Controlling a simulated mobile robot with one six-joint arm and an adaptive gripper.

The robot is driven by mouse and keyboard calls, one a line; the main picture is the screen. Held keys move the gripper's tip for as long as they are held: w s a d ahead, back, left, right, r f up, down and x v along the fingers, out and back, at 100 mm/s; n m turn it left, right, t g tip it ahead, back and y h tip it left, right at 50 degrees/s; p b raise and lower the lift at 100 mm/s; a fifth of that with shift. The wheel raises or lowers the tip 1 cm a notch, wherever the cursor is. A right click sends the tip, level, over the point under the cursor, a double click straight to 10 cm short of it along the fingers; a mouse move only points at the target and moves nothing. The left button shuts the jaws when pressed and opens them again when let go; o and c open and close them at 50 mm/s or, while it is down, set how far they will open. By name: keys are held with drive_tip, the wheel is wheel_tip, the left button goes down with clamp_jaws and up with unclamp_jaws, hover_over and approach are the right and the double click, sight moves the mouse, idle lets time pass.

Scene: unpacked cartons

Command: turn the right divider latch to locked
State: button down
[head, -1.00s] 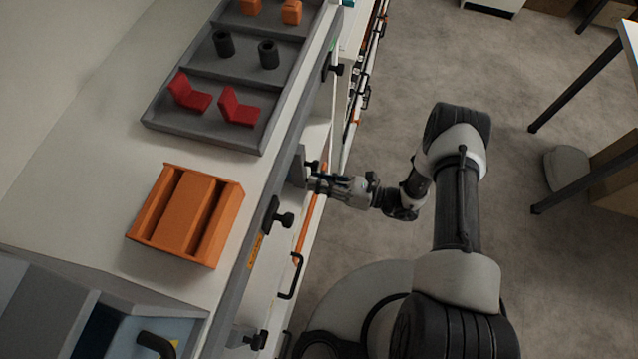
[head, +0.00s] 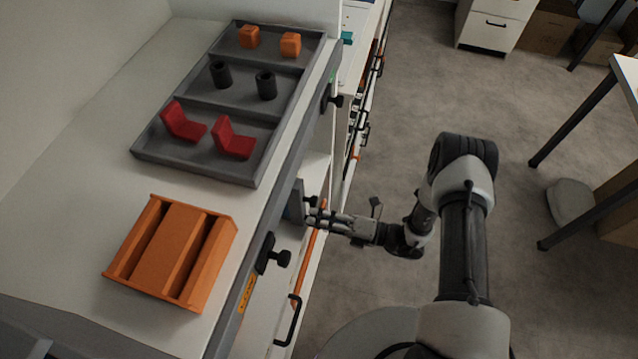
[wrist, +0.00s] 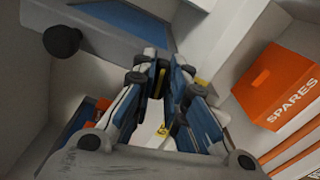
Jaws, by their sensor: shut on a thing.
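My gripper (head: 313,217) reaches the front of the counter from the right. Its fingers close at a small black latch (head: 311,201) beside a grey upright panel (head: 295,203) below the counter edge. In the wrist view the fingers (wrist: 161,65) come together on a narrow dark and yellow piece (wrist: 159,82); the fingers hide most of it. I cannot read the latch's angle or a locked mark. Another black knob (head: 276,256) sticks out of the grey counter edge nearer me, and one (head: 335,100) farther away.
An orange slotted holder (head: 170,250) and a grey tray (head: 190,175) with red, black and orange parts stand on the counter. A black drawer handle (head: 291,320) juts out below. An orange SPARES box (wrist: 275,85) is right of the fingers. The floor (head: 450,90) behind is open.

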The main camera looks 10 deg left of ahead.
drive_tip(key=shift+m, duration=1.2)
drive_tip(key=c, duration=1.6)
unclamp_jaws()
drive_tip(key=s+d, duration=0.1)
drive_tip(key=d, duration=1.1)
